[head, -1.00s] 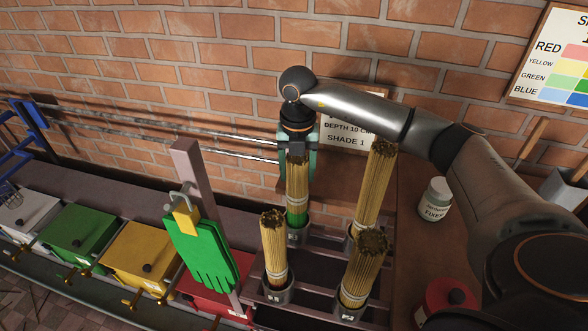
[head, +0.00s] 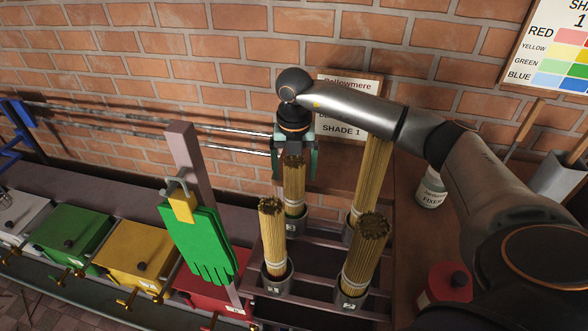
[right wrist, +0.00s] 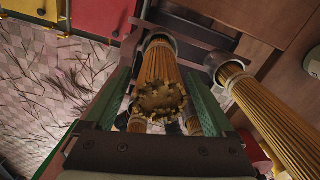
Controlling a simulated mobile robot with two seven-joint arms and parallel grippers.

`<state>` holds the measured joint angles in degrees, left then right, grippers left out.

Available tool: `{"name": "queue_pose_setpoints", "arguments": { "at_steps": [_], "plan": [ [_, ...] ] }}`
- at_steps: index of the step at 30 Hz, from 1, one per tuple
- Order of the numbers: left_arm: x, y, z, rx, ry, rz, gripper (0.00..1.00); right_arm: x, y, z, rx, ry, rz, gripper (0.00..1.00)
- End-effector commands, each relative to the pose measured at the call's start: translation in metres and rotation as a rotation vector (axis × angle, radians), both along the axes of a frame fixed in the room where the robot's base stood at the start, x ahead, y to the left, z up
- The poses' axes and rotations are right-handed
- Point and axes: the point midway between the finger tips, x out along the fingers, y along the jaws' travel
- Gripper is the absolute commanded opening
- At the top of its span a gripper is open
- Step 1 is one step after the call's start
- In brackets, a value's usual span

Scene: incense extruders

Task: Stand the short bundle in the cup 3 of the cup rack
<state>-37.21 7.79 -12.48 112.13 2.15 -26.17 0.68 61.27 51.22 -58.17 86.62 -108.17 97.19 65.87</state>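The short bundle (head: 294,187) of tan sticks stands nearly upright in cup 3 (head: 294,225) of the cup rack (head: 318,262), at the back left. Its lower end is hidden inside the cup. In the right wrist view its dark top end (right wrist: 160,100) faces the camera. My right gripper (head: 294,170) is around the bundle's top from above. Its fingers are apart, with a gap visible beside the bundle, so it is open. My left gripper is not in view.
Taller bundles stand in the front left cup (head: 274,235), the front right cup (head: 364,262) and the back right cup (head: 372,185). A post with green gloves (head: 200,240) stands left of the rack. A fixer jar (head: 431,188) stands to the right.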

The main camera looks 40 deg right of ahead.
Motion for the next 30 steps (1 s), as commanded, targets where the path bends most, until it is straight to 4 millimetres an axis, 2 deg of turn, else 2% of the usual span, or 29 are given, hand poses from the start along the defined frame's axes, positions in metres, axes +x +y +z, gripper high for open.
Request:
{"name": "queue_pose_setpoints", "arguments": {
  "at_steps": [9,13,17,24,30],
  "plan": [
    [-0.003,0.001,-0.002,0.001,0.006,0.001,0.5,0.0,0.0,0.0,-0.001,0.002,0.0,0.98],
    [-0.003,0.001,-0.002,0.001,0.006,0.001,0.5,0.0,0.0,0.009,-0.001,-0.001,0.0,0.98],
    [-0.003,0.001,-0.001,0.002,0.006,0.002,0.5,0.001,0.0,0.032,0.001,-0.004,0.001,0.98],
    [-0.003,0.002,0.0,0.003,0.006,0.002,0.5,0.001,0.0,0.085,0.0,-0.004,0.0,0.98],
    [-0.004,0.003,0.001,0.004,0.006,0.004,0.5,0.0,0.0,0.115,0.001,-0.002,-0.001,0.98]
  ]
}}
